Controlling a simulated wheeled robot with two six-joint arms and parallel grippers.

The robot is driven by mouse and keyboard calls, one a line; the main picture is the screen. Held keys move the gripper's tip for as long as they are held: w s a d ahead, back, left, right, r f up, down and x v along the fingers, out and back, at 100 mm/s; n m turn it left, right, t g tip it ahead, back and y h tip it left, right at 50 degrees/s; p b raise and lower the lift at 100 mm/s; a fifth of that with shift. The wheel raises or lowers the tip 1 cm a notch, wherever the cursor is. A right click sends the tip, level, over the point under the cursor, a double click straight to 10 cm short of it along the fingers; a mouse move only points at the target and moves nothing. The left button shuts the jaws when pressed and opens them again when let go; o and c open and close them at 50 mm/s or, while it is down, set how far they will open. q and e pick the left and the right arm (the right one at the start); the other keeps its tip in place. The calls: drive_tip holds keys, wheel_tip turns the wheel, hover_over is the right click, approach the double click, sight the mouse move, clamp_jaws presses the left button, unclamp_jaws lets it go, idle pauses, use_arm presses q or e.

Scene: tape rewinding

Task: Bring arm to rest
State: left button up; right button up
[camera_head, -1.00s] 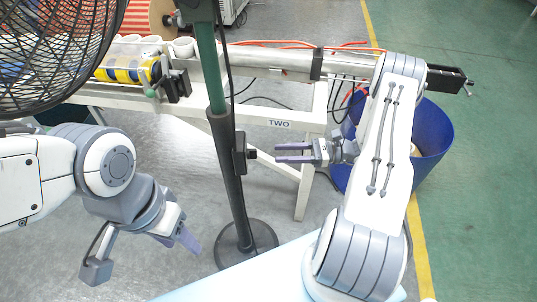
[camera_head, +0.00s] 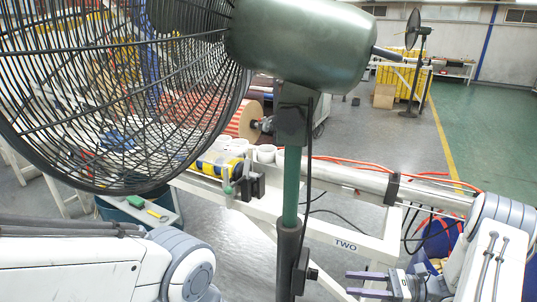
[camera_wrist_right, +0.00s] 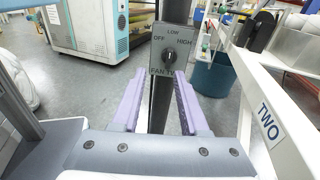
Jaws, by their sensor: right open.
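My right gripper (camera_head: 352,284) is open and empty at the lower right of the head view, pointing left toward the fan's pole (camera_head: 291,205). In the right wrist view its two purple fingers (camera_wrist_right: 160,82) are apart, with the fan's control box (camera_wrist_right: 165,50) and its dark knob (camera_wrist_right: 169,58) ahead between the tips. The box carries the words OFF, LOW and HIGH. Contact with the box or knob cannot be told. My left arm (camera_head: 90,265) is at the lower left of the head view; its gripper is out of the frame.
The black fan cage (camera_head: 120,95) and green motor housing (camera_head: 300,45) fill the upper left. Behind the pole is a white bench (camera_head: 360,243) labelled TWO, with yellow and blue rolls (camera_head: 218,163). A blue bin (camera_head: 437,238) stands behind my right arm. Green floor lies open at right.

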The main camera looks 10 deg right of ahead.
drive_tip(key=s+a+r+n+g+h+p, duration=0.2)
drive_tip(key=s+a+r+n+g+h, duration=0.25)
drive_tip(key=a+r+n, duration=0.35)
drive_tip(key=s+a+r+n+g+h+p, duration=0.2)
drive_tip(key=s+a+r+n+g+h, duration=0.3)
drive_tip(key=a, duration=0.5)
drive_tip(key=s+a+r+n+t+h+p, duration=0.3)
drive_tip(key=s+r+n+h, duration=0.3)
drive_tip(key=n, duration=0.9)
drive_tip(key=shift+s+a+r+t+p, duration=0.35)
drive_tip(key=shift+s+a+r+t, duration=0.4)
drive_tip(key=shift+s+r, duration=0.9)
drive_tip(key=shift+s+f, duration=0.4)
